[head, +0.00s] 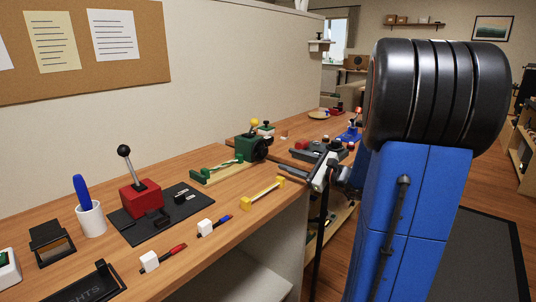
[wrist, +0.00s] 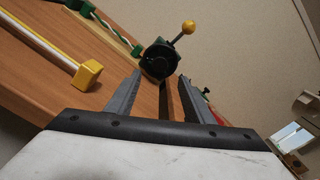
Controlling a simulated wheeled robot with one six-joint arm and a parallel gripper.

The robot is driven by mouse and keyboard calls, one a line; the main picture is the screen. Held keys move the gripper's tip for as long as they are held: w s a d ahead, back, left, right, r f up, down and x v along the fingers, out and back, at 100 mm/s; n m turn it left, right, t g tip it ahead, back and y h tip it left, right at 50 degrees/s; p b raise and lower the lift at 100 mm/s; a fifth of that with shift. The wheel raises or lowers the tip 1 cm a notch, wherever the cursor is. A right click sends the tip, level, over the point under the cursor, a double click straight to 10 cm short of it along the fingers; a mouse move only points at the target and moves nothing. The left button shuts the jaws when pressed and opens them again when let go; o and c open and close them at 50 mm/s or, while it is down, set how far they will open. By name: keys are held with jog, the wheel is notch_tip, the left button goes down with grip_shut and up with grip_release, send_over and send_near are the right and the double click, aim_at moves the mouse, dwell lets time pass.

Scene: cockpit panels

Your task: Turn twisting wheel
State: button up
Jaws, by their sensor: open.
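A dark round wheel (head: 261,148) is on the right-hand face of a green box (head: 245,149), which has a yellow ball-topped lever (head: 254,124). In the wrist view the black wheel (wrist: 160,60) is ahead of my gripper (wrist: 160,79), between and beyond the two fingertips, with the yellow ball (wrist: 189,27) above it. My gripper is open and empty, and the fingers appear apart from the wheel. In the head view my gripper (head: 294,167) is over the bench's right edge, to the right of the wheel; my blue arm hides part of the scene.
A yellow-ended bar (head: 263,193) and a green-handled piece (head: 218,170) lie on the bench near the box. A grey panel with red and dark knobs (head: 318,151) stands just behind my gripper. A red lever box (head: 142,198) is farther left.

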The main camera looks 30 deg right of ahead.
aim_at(265, 151)
jog(key=x, duration=1)
jog(key=shift+w+a, duration=0.1)
jog(key=shift+w, duration=0.25)
jog(key=c, duration=1)
